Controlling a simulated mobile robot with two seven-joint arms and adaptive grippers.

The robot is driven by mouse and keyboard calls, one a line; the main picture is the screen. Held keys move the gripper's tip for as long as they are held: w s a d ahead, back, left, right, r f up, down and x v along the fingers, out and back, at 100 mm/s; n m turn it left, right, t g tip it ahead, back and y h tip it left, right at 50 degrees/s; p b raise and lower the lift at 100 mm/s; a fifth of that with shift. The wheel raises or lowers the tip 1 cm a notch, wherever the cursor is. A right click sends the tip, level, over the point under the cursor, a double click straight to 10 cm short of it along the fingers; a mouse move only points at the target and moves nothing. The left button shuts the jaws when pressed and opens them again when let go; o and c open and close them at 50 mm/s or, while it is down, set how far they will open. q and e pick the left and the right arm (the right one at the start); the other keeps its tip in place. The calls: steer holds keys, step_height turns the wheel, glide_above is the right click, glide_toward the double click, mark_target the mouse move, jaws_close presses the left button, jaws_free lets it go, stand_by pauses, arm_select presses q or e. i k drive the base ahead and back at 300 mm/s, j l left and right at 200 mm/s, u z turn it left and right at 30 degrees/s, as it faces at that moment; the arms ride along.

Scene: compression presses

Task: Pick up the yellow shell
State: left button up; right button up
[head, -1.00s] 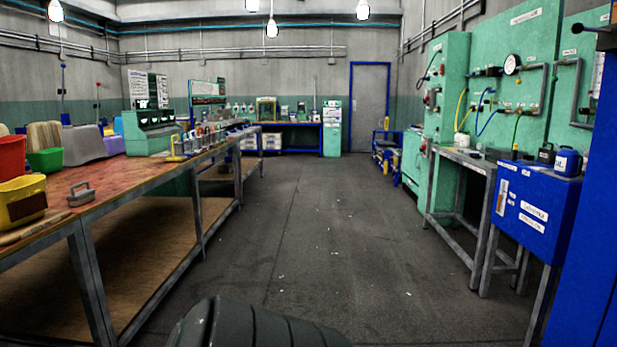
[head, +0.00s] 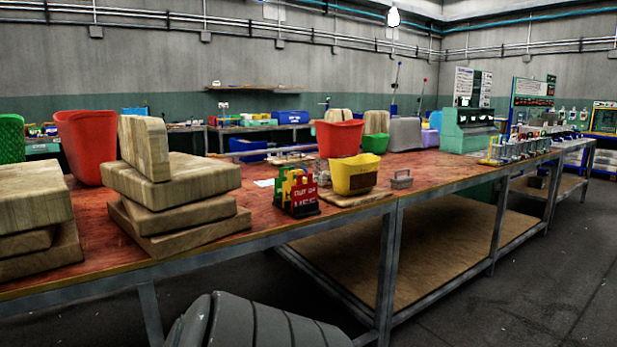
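A yellow shell (head: 354,175), a tub-like piece with a dark brown patch on its front, sits upright on a thin wooden board (head: 350,198) near the front edge of the long workbench. Behind it stands a red shell (head: 340,138). To its left is a small stand (head: 298,192) with red, yellow and green parts and white lettering. Neither of my grippers is in view. A dark grey ribbed part at the bottom centre seems to be mine.
The workbench (head: 265,216) has a worn red top and a metal frame. Stacked wooden blocks (head: 180,180) and a larger red tub (head: 87,146) stand at left. A grey handled block (head: 401,180) sits right of the yellow shell. The floor at right is clear.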

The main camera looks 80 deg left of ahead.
mark_target(348, 179)
steer(key=u, duration=2.25)
steer(key=i+l+u, duration=0.25)
steer(key=i+l, duration=0.8)
steer(key=i, duration=0.1)
